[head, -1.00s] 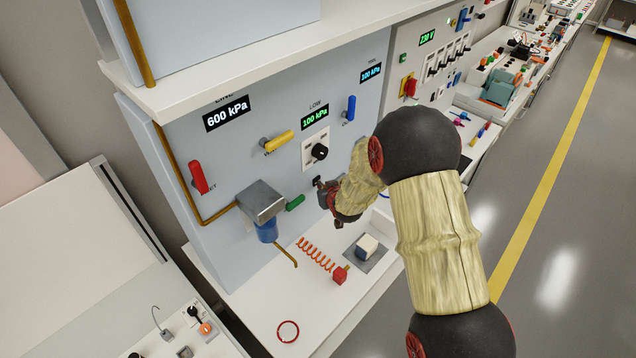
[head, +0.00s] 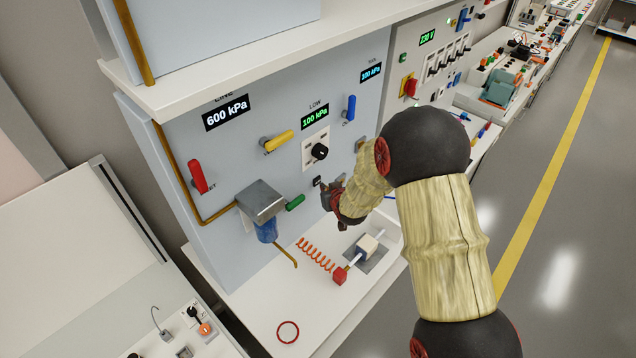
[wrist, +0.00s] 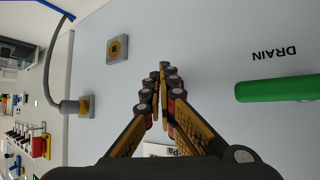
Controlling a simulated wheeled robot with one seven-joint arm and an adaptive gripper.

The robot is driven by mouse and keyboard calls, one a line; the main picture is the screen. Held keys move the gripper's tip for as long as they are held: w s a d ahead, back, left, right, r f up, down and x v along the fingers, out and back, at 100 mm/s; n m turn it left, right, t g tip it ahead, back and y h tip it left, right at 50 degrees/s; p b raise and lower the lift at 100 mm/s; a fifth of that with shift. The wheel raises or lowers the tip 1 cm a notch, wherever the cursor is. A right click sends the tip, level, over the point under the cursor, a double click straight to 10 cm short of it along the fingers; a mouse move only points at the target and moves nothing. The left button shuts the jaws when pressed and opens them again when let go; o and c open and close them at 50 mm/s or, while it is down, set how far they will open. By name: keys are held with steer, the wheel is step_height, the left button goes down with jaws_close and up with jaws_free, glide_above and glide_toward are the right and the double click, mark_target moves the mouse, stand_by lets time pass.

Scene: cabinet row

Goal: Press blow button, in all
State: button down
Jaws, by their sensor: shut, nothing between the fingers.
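My gripper (head: 324,190) is shut and empty, close to the lower part of the pale blue panel (head: 230,150). In the wrist view its fingertips (wrist: 163,72) meet in front of the panel. No "blow" label is readable, so I cannot tell whether this plate is the button. A green handle (head: 295,203) is left of my gripper; it also shows in the wrist view (wrist: 275,89), marked DRAIN.
Yellow (head: 279,141), red (head: 198,177) and blue (head: 351,107) handles and a black knob (head: 319,151) stick out of the panel. A metal box (head: 261,201) is at lower left.

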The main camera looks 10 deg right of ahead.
stand_by(0.3)
steer(key=s+d, duration=0.1)
steer(key=s, duration=0.1)
steer(key=s+d, duration=0.2)
stand_by(0.5)
stand_by(0.6)
steer(key=s+d+f+g+h, duration=0.1)
steer(key=s+f+g, duration=0.15)
steer(key=s, duration=0.45)
steer(key=s+d+f+g, duration=0.15)
steer(key=s+g, duration=0.25)
steer(key=s, duration=0.4)
steer(key=s+a+r+b, duration=0.1)
steer(key=s+r+b, duration=0.1)
steer(key=s+r, duration=1)
steer(key=s+a+r+m+t+b, duration=0.1)
steer(key=s+a+r+b, duration=0.1)
steer(key=s+r, duration=0.9)
steer(key=b+v, duration=0.1)
steer(key=v, duration=0.1)
steer(key=shift+r, duration=0.35)
